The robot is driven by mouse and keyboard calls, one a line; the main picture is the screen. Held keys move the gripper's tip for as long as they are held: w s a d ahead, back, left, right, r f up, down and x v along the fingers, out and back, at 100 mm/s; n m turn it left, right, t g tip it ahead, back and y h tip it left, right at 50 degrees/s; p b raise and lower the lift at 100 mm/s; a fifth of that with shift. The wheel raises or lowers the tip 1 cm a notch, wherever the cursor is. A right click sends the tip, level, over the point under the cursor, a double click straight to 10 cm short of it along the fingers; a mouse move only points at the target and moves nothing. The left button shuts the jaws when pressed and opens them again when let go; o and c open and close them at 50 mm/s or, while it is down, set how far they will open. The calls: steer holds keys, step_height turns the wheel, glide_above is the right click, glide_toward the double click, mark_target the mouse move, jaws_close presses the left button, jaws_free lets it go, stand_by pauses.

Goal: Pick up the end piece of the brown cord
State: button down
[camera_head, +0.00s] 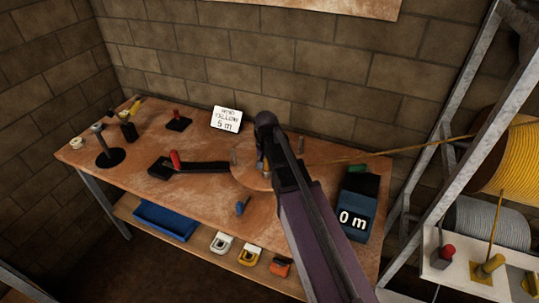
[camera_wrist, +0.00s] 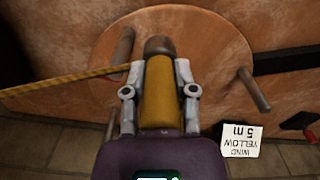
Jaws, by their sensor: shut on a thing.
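My gripper (camera_wrist: 160,95) is shut on a yellow, cylinder-like end piece (camera_wrist: 160,92) with a brownish tip. It holds the piece over a round brown disc (camera_wrist: 215,40) with upright pegs; I cannot tell whether the piece touches the disc. A golden-yellow cord (camera_wrist: 60,83) runs from beside the gripper to the left in the wrist view. In the head view the cord (camera_head: 400,150) runs taut to the right, to the rack with the yellow spool (camera_head: 512,155). My arm partly hides the disc (camera_head: 243,172) there. No clearly brown cord shows.
A sign (camera_head: 226,119) reading "WIND YELLOW 5 m" stands behind the disc. A counter (camera_head: 355,207) showing "0 m" stands at the right of the bench. A metal rack (camera_head: 440,130) also holds a grey spool (camera_head: 490,222). A blue tray (camera_head: 165,221) is on the lower shelf.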

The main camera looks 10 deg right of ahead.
steer(key=shift+s+a+r, duration=0.1)
steer(key=shift+s+a, duration=0.1)
steer(key=shift+s, duration=0.5)
steer(key=shift+s+a+r, duration=0.1)
steer(key=shift+s+a, duration=0.05)
steer(key=shift+s, duration=0.55)
